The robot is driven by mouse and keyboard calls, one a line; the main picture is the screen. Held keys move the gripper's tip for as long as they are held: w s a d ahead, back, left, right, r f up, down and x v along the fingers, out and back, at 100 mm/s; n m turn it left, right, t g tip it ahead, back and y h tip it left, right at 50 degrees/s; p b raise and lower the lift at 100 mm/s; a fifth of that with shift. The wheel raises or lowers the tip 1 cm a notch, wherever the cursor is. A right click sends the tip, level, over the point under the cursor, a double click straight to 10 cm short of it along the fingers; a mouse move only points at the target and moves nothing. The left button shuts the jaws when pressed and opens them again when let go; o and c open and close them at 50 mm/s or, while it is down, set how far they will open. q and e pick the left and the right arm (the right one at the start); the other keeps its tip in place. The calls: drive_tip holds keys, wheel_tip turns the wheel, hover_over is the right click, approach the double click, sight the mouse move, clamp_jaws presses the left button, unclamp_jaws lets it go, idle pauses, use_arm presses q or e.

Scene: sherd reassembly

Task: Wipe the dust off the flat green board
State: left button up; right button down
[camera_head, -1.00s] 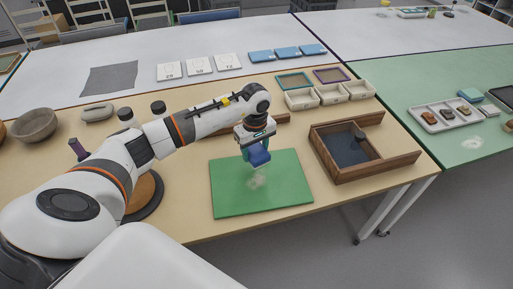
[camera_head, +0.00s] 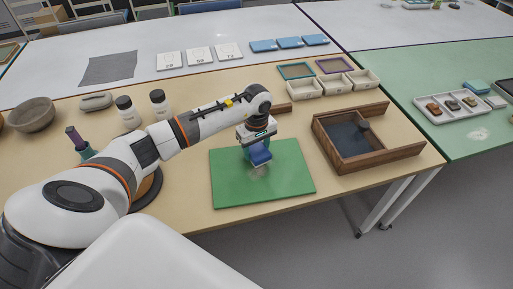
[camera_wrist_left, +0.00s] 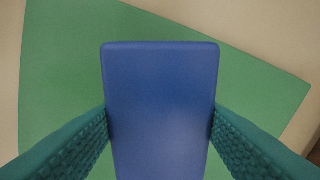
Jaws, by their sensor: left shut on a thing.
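The flat green board (camera_head: 290,178) lies on the wooden table, and it also shows in the left wrist view (camera_wrist_left: 62,70). A pale dusty smudge (camera_head: 262,171) shows near its middle, partly hidden by my gripper. My left gripper (camera_head: 257,147) is over the board and shut on a blue block-like wiper (camera_head: 260,156). In the left wrist view the blue wiper (camera_wrist_left: 160,100) sits between the two teal fingers. I cannot tell whether the wiper touches the board. My right gripper is not in view.
A wooden open-sided box (camera_head: 395,158) stands right of the board. Small bins (camera_head: 333,84) stand behind it. The board's right part is clear.

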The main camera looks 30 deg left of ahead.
use_arm(q)
drive_tip(key=shift+f+b, duration=0.95)
drive_tip(key=shift+f, duration=0.05)
